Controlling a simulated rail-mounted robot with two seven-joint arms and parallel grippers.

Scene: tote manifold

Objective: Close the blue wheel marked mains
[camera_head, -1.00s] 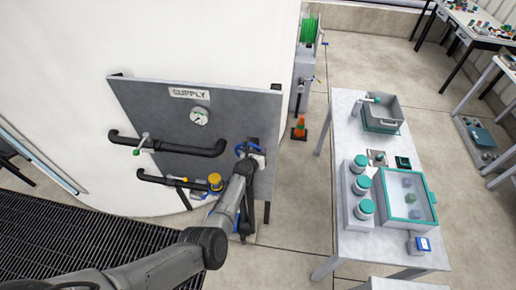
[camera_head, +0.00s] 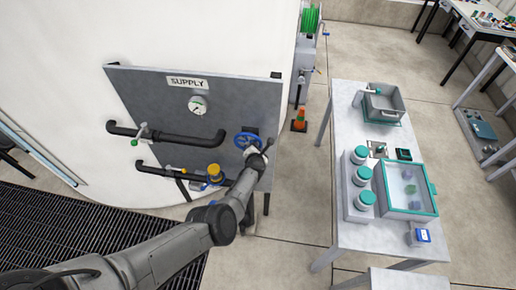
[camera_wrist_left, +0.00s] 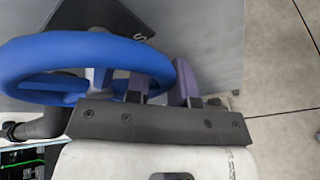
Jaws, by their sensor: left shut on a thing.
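The blue wheel (camera_head: 243,137) is at the right end of the grey panel (camera_head: 150,95) in the head view. Its thick blue rim (camera_wrist_left: 40,52) fills the upper left of the left wrist view. My left gripper (camera_head: 257,150) is at the wheel's lower right side. In the left wrist view, the fingers of my left gripper (camera_wrist_left: 161,84) are on both sides of the rim, shut on it. A dark plate behind the wheel shows only part of its lettering, so I cannot read the full word. My right gripper is out of view.
Two dark pipes cross the panel; the upper pipe (camera_head: 180,137) has a green-tipped lever. A yellow-topped fitting (camera_head: 214,171) is below. A pressure gauge (camera_head: 197,105) sits under the SUPPLY sign (camera_head: 187,82). A white table (camera_head: 345,232) with jars stands right, beyond open floor.

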